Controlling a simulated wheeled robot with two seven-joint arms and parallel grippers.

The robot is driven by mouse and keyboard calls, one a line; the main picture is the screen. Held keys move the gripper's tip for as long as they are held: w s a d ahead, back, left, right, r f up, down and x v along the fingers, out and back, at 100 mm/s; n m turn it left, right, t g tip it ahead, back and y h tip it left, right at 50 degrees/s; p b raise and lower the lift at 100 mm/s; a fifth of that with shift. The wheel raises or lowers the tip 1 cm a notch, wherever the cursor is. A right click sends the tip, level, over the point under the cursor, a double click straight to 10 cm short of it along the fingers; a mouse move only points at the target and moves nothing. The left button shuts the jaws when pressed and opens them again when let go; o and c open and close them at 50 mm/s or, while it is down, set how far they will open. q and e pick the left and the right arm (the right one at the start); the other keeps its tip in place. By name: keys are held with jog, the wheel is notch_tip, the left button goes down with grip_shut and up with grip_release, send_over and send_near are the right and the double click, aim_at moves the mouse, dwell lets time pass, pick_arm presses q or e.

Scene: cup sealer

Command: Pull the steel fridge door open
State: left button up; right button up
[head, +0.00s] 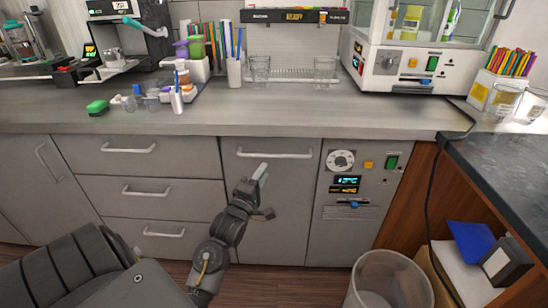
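The steel fridge door (290,205) is the flat grey panel under the counter, left of a control panel with a lit display. It looks shut, flush with the fronts beside it. Its horizontal bar handle (290,155) runs across the top of the door. My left gripper (261,172) is in front of the door, with its pale fingertips just below the handle's left half in the picture. I see no grip on the handle; the fingers overlap in this view, so their opening is unclear. My arm hides the door's lower left part. My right gripper is not in view.
Drawers (150,190) stand left of the door, and the control panel (350,190) is right of it. A clear bin (390,285) stands on the floor at the lower right. The counter (230,115) overhangs above. A dark cable hangs at the right.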

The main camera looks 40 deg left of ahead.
aim_at(274, 156)
pick_arm(q)
jog(key=x, duration=0.9)
jog(key=shift+c, duration=0.3)
grip_shut()
